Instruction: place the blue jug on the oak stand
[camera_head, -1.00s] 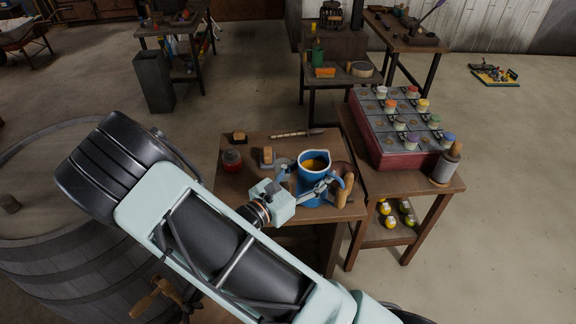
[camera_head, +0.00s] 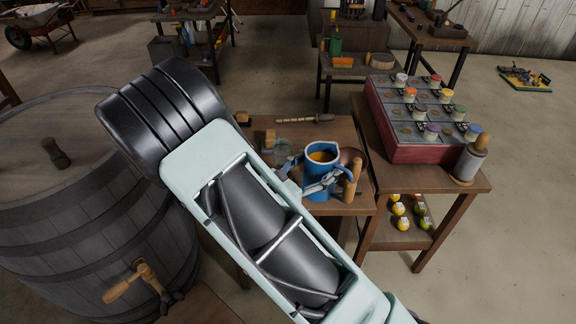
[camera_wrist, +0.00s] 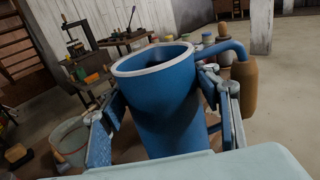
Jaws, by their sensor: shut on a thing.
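The blue jug (camera_head: 321,172) with an orange-yellow filling is upright over the small wooden table in the head view. In the wrist view the jug (camera_wrist: 166,105) fills the middle, with its white-edged rim up and its handle to the right. My gripper (camera_head: 318,187) is shut on the jug, one finger on each side of its body. My gripper (camera_wrist: 165,125) shows the same hold in the wrist view. I cannot tell whether the jug's base touches the table. I cannot make out the oak stand with certainty.
A red crate of small jars (camera_head: 400,152) and a grey cylinder (camera_head: 468,163) are on the table further right. A large barrel (camera_head: 60,235) is at left. A glass jar (camera_wrist: 70,138) is left of the jug.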

